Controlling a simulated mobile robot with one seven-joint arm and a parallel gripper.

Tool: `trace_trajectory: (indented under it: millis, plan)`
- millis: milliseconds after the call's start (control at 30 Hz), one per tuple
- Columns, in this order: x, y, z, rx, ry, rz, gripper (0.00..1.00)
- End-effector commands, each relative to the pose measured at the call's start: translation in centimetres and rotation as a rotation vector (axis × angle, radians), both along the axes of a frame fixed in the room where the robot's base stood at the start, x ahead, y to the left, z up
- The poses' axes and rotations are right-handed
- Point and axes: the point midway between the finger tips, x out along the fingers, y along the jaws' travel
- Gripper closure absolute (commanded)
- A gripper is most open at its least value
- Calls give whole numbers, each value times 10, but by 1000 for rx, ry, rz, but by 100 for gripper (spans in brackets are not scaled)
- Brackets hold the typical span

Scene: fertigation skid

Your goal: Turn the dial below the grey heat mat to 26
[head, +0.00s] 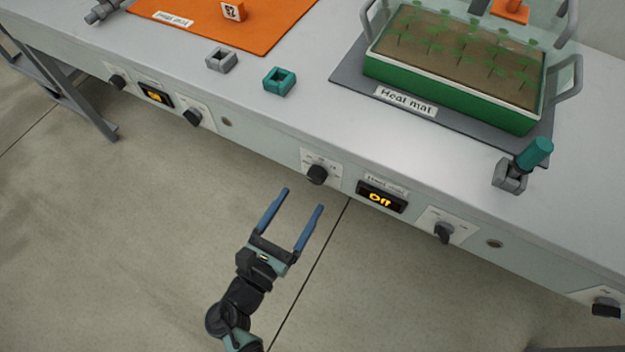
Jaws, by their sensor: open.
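The grey heat mat (345,80) lies on the bench at the right, under a green seedling tray (440,97). On the bench front below it is a black dial (317,174) on a white plate; its scale is too small to read. Right of it a display (381,197) reads "Off" in orange. Further right is another black knob (444,232) on a white plate. My gripper (304,199) is open and empty, its two blue fingers pointing up toward the bench front. It appears just below and left of the dial, not touching it.
An orange mat (215,35) lies at the left; below it are a knob (118,82), a lit display (156,95) and another knob (193,116). Grey (221,61) and teal (279,81) clips sit on the bench. Open floor lies in front.

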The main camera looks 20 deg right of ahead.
Motion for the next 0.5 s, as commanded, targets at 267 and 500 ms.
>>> trace_trajectory:
  millis: [267,500]
  plan:
    - [30,-39,0,0,-2,-2,21]
    - [39,-50,0,2,-2,0,21]
